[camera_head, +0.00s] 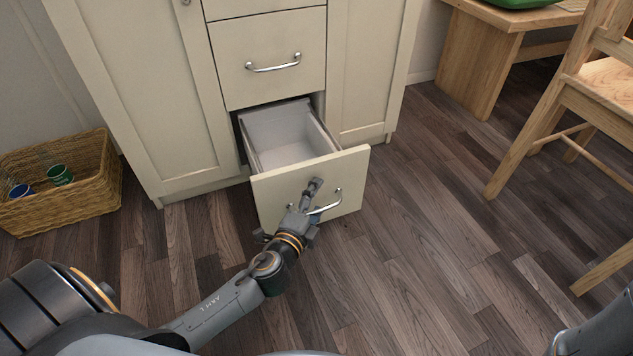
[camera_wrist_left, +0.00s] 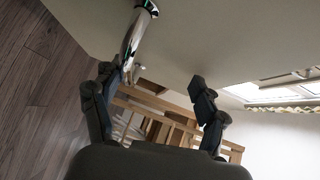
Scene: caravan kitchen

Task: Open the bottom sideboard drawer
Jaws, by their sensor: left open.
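The bottom sideboard drawer (camera_head: 275,190) is pulled well out of the cream sideboard (camera_head: 150,85), and its pale empty interior shows. Its curved metal handle (camera_head: 336,201) is on the front panel. My left gripper (camera_head: 309,196) is at the drawer front, over the left part of the handle. In the left wrist view the gripper (camera_wrist_left: 158,82) is open. The handle (camera_wrist_left: 135,35) shows beside the left finger there, and I cannot tell whether they touch. My right gripper is not in view.
The drawer above, with its own handle (camera_head: 273,64), is shut. A wicker basket (camera_head: 62,190) with cups stands on the floor at left. A wooden chair (camera_head: 575,110) and a wooden table (camera_head: 480,60) stand at right. The floor between is clear.

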